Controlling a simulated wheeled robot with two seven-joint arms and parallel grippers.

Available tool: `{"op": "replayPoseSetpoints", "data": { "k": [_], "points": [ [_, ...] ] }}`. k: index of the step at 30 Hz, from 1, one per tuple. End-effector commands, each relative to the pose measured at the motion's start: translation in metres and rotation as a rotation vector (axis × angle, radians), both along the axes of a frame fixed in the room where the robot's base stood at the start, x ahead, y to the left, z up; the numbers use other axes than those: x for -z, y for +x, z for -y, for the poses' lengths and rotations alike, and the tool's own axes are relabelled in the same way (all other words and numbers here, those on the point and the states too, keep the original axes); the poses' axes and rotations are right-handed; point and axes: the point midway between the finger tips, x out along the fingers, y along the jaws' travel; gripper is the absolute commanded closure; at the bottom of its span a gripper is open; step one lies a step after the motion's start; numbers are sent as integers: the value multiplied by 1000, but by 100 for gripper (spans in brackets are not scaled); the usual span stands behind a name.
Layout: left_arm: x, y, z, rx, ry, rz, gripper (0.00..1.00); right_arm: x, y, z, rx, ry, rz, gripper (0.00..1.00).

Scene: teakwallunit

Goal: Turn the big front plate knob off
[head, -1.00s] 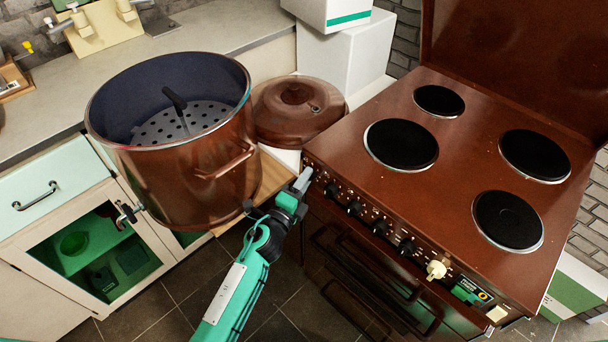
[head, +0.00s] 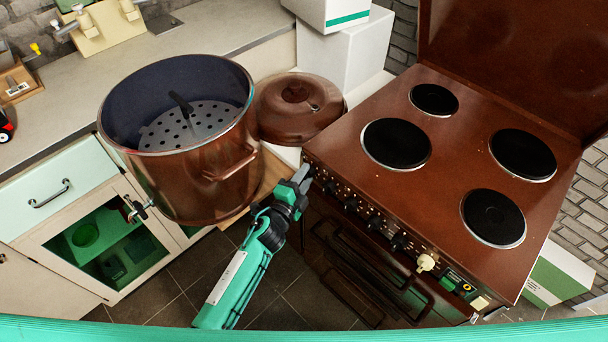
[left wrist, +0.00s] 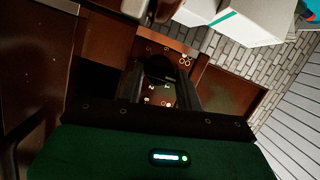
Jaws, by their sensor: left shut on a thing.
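The brown stove (head: 450,120) has a front control panel with a row of dark knobs, one of them here (head: 351,205), and a cream knob (head: 426,262). My left gripper (head: 302,176) is at the panel's left end, its fingers against the front. In the left wrist view, the fingers (left wrist: 163,92) are shut on a dark round knob (left wrist: 160,68) with white markings below it. In the head view the gripper hides this knob. Which plate it serves cannot be read. Several black plates sit on top, including a large front-left one (head: 395,144). My right gripper is not in view.
A large copper pot (head: 185,185) with a strainer insert stands left of the stove, close to my left arm. A brown lid (head: 299,108) lies behind the gripper. White boxes (head: 345,45) stand at the back. Floor tiles are open below.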

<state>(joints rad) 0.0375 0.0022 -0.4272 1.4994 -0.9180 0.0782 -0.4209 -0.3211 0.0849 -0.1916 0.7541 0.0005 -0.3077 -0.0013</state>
Motion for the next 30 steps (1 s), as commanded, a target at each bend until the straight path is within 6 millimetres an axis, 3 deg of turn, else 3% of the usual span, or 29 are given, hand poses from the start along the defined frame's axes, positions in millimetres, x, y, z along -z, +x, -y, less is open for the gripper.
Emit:
{"op": "replayPoseSetpoints", "data": {
  "k": [12, 13, 15, 16, 25, 30],
  "points": [
    [6, -2, 0, -1, -3, -15, 87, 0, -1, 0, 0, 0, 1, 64],
    [6, -2, 0, -1, -3, -15, 61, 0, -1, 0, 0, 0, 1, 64],
    [6, -2, 0, -1, -3, -15, 47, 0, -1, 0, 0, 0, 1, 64],
    [5, -2, 0, -1, -4, -14, 45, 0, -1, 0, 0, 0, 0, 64],
    [2, -2, -1, -1, -5, -8, 45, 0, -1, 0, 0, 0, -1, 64],
    [3, -17, -9, -2, -3, -9, 45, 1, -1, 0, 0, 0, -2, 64]
  ]
}}
